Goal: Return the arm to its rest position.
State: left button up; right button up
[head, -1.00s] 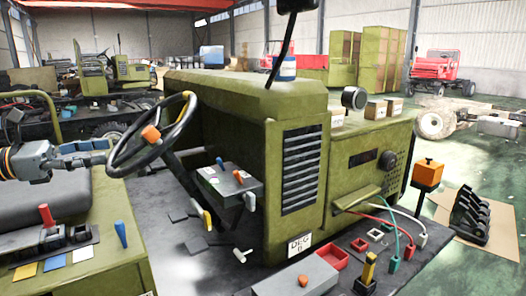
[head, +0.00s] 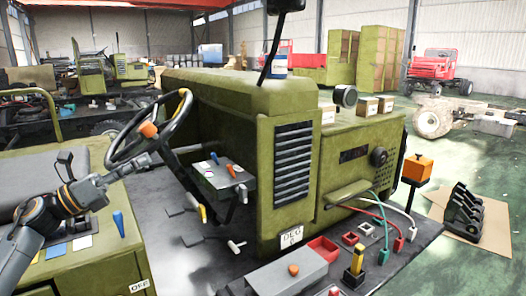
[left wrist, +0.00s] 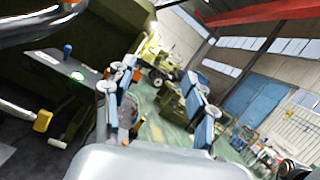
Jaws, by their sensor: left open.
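My left arm comes in from the lower left in the head view. Its gripper (head: 150,160) points right and up, in front of or beside the black steering wheel (head: 118,150) with its orange knob; the rim and column overlap it, so I cannot tell whether they touch. In the left wrist view the gripper (left wrist: 160,80) is open. Its two blue-padded fingers stand apart with nothing between them. My right gripper is not in view.
A grey lever panel (head: 222,178) stands near the wheel, beside the green hood (head: 225,90). An orange box (head: 417,169) on a post stands right. Green floor lies beyond.

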pick_arm(q)
notch_tip(320, 180, down, 12)
jog(key=d+n+t+y, duration=0.3)
jog(key=n+t+y, duration=0.55)
jog(key=n, duration=0.95)
jog(key=s+a+f+n+g+y, duration=0.1)
jog(key=s+f+n+g+y, duration=0.3)
jog(key=f+n, duration=0.4)
jog(key=s+f+n+g+y, duration=0.1)
jog(key=s+f+n+y, duration=0.3)
jog(key=f+n+y, duration=0.45)
jog(key=s+d+f+n+g+h, duration=0.15)
jog(key=s+f+g, duration=0.3)
jog(key=s, duration=0.55)
jog(key=s+d+f+n+g+h, duration=0.1)
jog(key=s+d+f+n+g, duration=0.2)
jog(key=s+f, duration=0.5)
jog(key=s+f+n+g+h, duration=0.15)
jog(key=s+f+g, duration=0.3)
jog(key=s, duration=0.75)
notch_tip(320, 180, down, 25)
jog(key=s+g, duration=0.1)
jog(key=g, duration=0.1)
jog(key=s+a+f, duration=0.3)
jog(key=s+f, duration=1.4)
jog(key=shift+g+y, duration=0.3)
jog(key=shift+g, duration=0.15)
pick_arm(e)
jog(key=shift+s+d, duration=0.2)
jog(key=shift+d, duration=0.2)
